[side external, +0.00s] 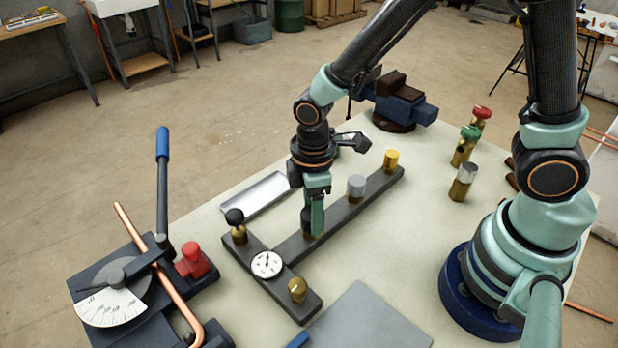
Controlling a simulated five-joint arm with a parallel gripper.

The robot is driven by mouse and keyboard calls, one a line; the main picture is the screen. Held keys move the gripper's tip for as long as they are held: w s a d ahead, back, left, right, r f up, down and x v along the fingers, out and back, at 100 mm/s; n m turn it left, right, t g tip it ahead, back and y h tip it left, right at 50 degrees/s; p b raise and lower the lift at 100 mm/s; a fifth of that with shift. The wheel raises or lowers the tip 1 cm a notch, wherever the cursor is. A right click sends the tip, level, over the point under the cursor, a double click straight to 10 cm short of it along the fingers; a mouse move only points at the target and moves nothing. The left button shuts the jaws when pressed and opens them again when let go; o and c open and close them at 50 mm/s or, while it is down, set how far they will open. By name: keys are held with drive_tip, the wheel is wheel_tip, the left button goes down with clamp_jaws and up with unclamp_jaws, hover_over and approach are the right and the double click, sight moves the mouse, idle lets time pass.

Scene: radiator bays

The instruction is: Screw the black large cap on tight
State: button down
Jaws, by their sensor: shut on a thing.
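My gripper (314,218) points straight down over the long dark bar (340,214). Its fingers are shut on a dark cap (306,221), which they mostly hide; I take it for the black large cap. Brass of a fitting (313,235) shows just below the fingertips, on the bar. The cap's seating and thread are hidden, so I cannot tell how tight it sits. A black round knob (235,216) on a brass stem stands at the left end of the crossbar.
A grey cap (356,183) and a yellow cap (391,157) stand farther along the bar. A dial gauge (267,264) and brass fitting (298,289) sit on the crossbar. A pipe bender (150,280) is at left, a vise (400,105) behind. Loose capped fittings (463,182) stand right.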

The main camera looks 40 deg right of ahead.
drive_tip(key=m, duration=0.3)
drive_tip(key=shift+m, duration=0.4)
drive_tip(key=m, duration=0.4)
drive_tip(key=shift+c, duration=2.2)
unclamp_jaws()
